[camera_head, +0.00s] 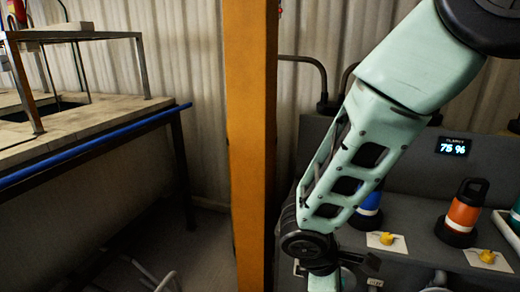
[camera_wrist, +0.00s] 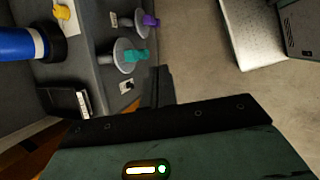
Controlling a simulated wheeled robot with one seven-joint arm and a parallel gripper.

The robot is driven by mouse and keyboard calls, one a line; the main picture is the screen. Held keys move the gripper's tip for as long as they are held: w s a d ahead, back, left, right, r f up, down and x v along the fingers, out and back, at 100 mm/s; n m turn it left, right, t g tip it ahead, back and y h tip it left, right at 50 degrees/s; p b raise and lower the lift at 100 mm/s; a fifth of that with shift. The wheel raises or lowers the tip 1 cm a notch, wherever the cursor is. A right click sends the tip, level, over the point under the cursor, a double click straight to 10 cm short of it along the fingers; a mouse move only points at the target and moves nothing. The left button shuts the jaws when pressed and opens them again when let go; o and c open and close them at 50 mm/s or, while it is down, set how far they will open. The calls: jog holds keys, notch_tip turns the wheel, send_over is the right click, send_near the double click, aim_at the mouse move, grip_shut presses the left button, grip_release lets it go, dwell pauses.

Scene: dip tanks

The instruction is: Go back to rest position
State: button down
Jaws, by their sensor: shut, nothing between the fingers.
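My gripper (camera_wrist: 158,80) shows in the wrist view as dark fingers, closed together with nothing between them. They point towards a grey panel edge and the floor. In the head view my pale green arm reaches down from the upper right, and its wrist is at the bottom edge. The fingertips are not clearly visible there. A grey console (camera_head: 425,215) stands behind and to the right of the arm. A blue cylinder (camera_head: 370,200) is partly hidden behind the arm; it also shows in the wrist view (camera_wrist: 18,42).
An orange post (camera_head: 252,140) stands close left of my arm. An orange cylinder (camera_head: 464,212), yellow knobs (camera_head: 386,239) and a 75 % display (camera_head: 453,146) are on the console. A blue-edged table (camera_head: 90,145) stands left.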

jog(key=s+r+m+g+y, duration=0.1)
jog(key=s+r+m+y, duration=0.4)
jog(key=s+r, duration=0.7)
jog(key=s+a+m, duration=0.1)
jog(key=s+m, duration=0.1)
jog(key=s, duration=0.1)
jog(key=shift+s+m+g, duration=0.2)
jog(key=shift+m+g, duration=0.1)
jog(key=shift+g, duration=0.1)
